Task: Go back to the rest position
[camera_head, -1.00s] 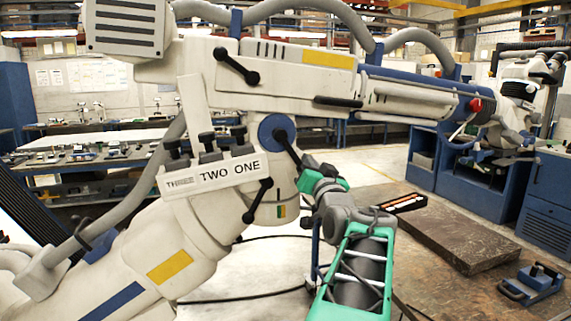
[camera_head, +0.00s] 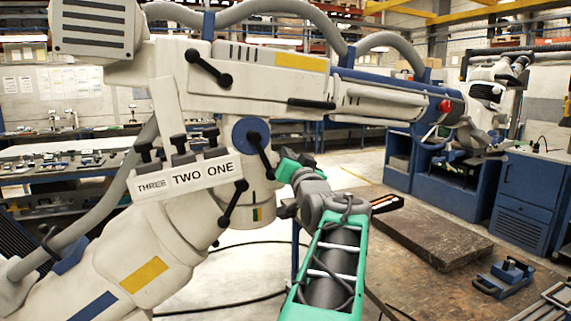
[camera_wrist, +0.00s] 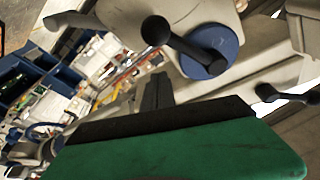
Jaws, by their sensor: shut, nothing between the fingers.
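The large white microscope arm (camera_head: 180,235) fills the left and middle of the head view. It carries a blue joint disc (camera_head: 250,133) with a black lever (camera_head: 262,156), and a label strip reading THREE, TWO, ONE (camera_head: 195,175). My green and grey arm rises from the bottom, and my gripper (camera_head: 285,158) is close to the right of the lever. In the wrist view, my dark fingers (camera_wrist: 156,92) are together and empty beyond the green gripper body. The blue disc (camera_wrist: 208,52) and black lever (camera_wrist: 180,40) are above them. The exact gap to the lever cannot be told.
Blue cabinets (camera_head: 530,195) stand at the back right. A cluttered workbench (camera_head: 60,165) runs behind on the left. Another black lever (camera_head: 233,203) sticks out lower on the microscope arm.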

